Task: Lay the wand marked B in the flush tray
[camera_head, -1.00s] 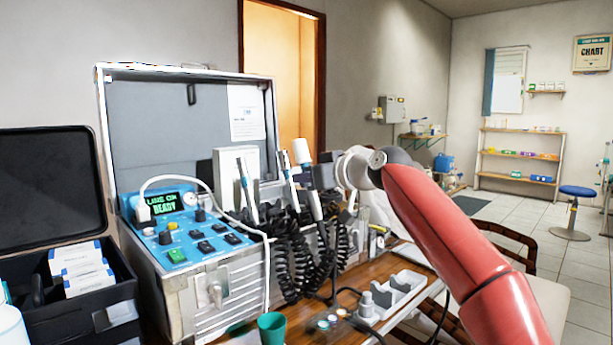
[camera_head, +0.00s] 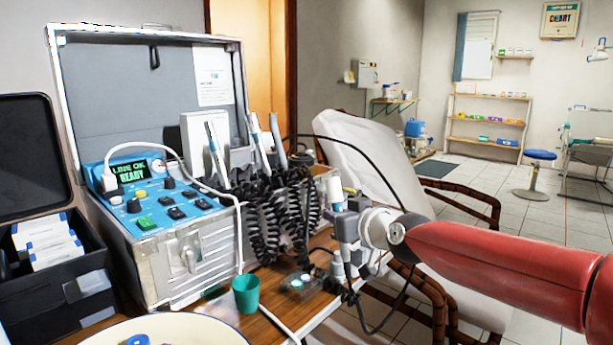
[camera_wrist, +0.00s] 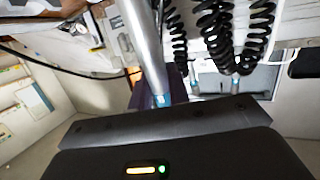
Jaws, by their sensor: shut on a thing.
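My gripper (camera_head: 340,225) is above the wooden worktop, to the right of the open case. It is shut on a wand. In the wrist view a silver wand (camera_wrist: 146,45) with a teal band stands close in front of the gripper body; its letter cannot be read. In the head view the held wand is mostly hidden by the gripper. Other wands (camera_head: 214,150) stand in the case's front holder with black coiled hoses.
The case's blue control panel (camera_head: 160,210) reads LINE OK, READY. A green cup (camera_head: 246,294) and a small clear-topped item (camera_head: 299,283) are on the worktop. Loose black hoses (camera_head: 388,318) hang near my gripper. A reclined pale chair (camera_head: 350,155) stands behind it.

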